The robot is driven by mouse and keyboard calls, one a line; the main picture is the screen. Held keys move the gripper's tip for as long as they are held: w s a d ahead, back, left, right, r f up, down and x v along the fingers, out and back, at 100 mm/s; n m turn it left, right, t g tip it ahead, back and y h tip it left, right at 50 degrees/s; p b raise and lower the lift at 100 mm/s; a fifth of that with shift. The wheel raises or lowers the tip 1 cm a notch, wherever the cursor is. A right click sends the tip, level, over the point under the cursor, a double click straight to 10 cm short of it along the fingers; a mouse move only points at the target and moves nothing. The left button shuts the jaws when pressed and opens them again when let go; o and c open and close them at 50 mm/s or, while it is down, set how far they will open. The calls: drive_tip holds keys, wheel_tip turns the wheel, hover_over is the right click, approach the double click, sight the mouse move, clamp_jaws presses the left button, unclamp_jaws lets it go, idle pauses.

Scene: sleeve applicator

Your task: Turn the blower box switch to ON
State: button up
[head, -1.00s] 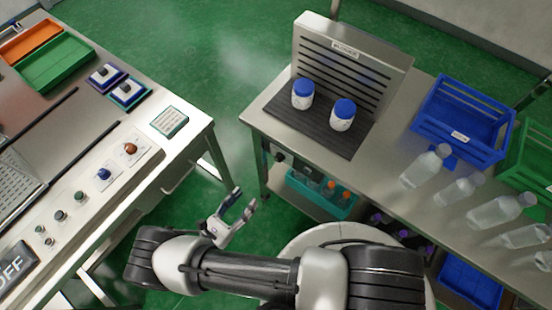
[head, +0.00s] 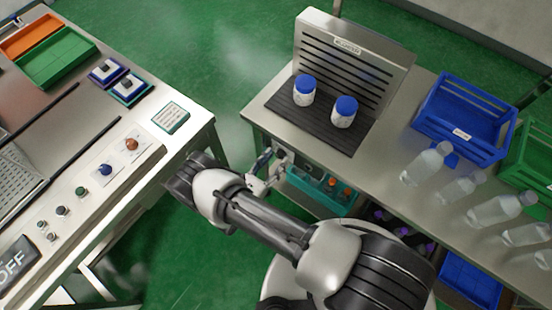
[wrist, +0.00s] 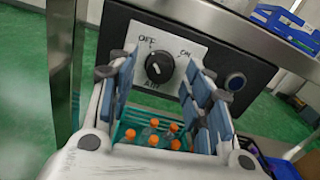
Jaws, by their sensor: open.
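The blower box (wrist: 118,22) is a dark box under the right bench's top edge, with a light label plate (wrist: 192,75) marked OFF at upper left and ON at upper right. Its round black switch knob (wrist: 159,68) sits on the plate; a white mark shows, but I cannot tell its exact setting. My gripper (wrist: 161,78) is open, its blue-padded fingers left and right of the knob in the wrist view. I cannot tell whether they touch it. In the head view my gripper (head: 268,165) is at the bench's front left, largely hiding the box.
A teal crate (head: 318,191) with orange-capped bottles is below. Two blue-lidded jars (head: 304,90) stand on the bench's black mat. The left bench (head: 185,150) is close to my arm.

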drive_tip(key=shift+w+d, duration=0.35)
drive_tip(key=shift+w, duration=0.1)
drive_tip(key=c, duration=1.1)
